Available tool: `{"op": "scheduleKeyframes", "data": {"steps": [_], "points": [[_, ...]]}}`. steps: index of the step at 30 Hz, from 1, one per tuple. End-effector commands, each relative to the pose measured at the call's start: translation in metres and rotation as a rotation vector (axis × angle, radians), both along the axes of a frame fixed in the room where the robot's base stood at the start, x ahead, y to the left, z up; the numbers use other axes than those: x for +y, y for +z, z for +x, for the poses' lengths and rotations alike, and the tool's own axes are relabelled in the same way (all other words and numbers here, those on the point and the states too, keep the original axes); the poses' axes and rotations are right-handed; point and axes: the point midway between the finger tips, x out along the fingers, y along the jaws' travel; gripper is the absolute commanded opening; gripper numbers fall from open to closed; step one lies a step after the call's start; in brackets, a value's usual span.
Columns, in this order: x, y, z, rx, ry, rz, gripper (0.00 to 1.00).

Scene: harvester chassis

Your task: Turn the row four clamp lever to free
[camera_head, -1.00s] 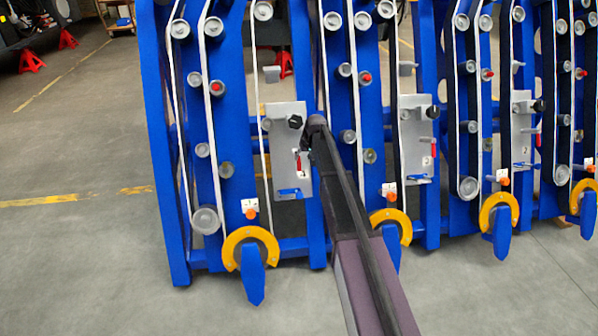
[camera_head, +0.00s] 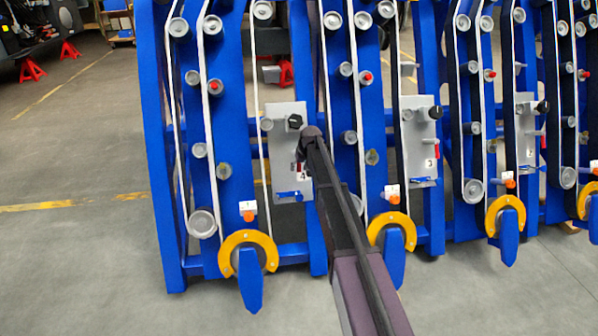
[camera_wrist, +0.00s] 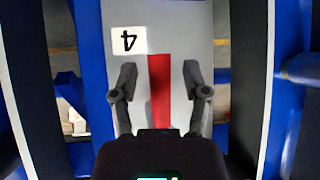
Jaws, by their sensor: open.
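The row four panel (camera_head: 279,165) is a grey plate on the leftmost blue frame, with a small white "4" label (camera_head: 303,177). A red lever (camera_wrist: 159,88) runs up and down on the plate in the wrist view, beside the label (camera_wrist: 129,40). In the head view my arm partly hides this lever. My gripper (camera_wrist: 160,67) is open, one finger on each side of the red lever, with gaps showing on both sides. In the head view my gripper (camera_head: 308,145) is in front of the panel's right side. The panel also bears a black knob (camera_head: 295,121) and a blue handle (camera_head: 290,195).
A similar panel (camera_head: 418,145) labelled 3 stands to the right, and another panel (camera_head: 525,135) beyond it. White belts, grey rollers and yellow half-rings (camera_head: 248,240) line the blue frames. Open floor (camera_head: 80,250) lies to the left.

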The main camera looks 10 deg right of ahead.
Motion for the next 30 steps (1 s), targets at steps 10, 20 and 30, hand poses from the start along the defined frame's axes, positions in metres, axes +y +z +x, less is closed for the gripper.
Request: {"op": "scheduleKeyframes", "data": {"steps": [10,20,30], "points": [[0.0006,-0.0022,0.0010,0.000,0.000,0.000,0.60],[0.0005,-0.0022,0.0010,0.000,0.000,0.000,0.00],[-0.0037,-0.0024,0.0009,0.000,0.000,-0.006,0.00]]}}
